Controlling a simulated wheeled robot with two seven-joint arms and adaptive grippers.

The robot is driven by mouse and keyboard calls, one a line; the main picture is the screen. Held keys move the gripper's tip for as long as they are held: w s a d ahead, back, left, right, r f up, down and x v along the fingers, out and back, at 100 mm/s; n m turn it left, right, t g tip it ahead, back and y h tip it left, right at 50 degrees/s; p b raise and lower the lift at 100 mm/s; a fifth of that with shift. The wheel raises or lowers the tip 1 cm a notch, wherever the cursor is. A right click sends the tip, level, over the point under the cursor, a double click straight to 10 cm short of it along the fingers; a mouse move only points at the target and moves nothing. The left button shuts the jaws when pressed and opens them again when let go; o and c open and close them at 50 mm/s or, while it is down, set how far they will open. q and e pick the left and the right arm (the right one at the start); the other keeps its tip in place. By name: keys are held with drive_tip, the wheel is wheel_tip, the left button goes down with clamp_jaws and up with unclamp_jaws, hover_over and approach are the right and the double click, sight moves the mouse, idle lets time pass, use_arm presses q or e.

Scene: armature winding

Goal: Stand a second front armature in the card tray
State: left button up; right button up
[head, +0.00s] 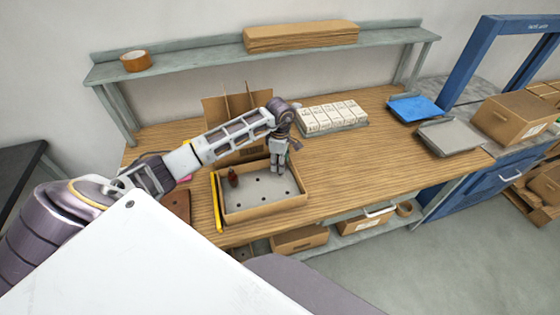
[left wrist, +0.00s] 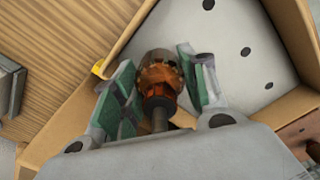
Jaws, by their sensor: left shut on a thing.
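The card tray (head: 263,212) lies on the bench, with a grey floor pierced by several dark holes. One reddish-brown armature (head: 233,176) stands in its far left part. My left gripper (head: 279,169) points down over the far right part of the tray. In the left wrist view, my left gripper (left wrist: 160,82) is shut on another armature (left wrist: 158,78) with copper windings and a steel shaft, held between the green pads. Tray walls and holed floor (left wrist: 216,32) show beyond it. The head view hides the held armature. My right gripper is not in view.
A partitioned cardboard box (head: 217,108) stands behind the tray. White cartons (head: 332,116) lie to its right. A yellow strip (head: 216,202) lies along the tray's left side. A blue tray (head: 415,108) and a grey tray (head: 450,137) sit farther right. The bench between is clear.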

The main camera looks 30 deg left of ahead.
use_arm(q)
drive_tip(key=shift+f+b, duration=0.85)
drive_tip(key=shift+f, duration=0.2)
idle(0.5)
drive_tip(key=o, duration=1.3)
drive_tip(key=shift+r, duration=0.15)
drive_tip(key=shift+r+p, duration=2.55)
drive_tip(key=shift+r, duration=2.3)
drive_tip(key=shift+o, duration=0.2)
drive_tip(key=o, duration=0.5)
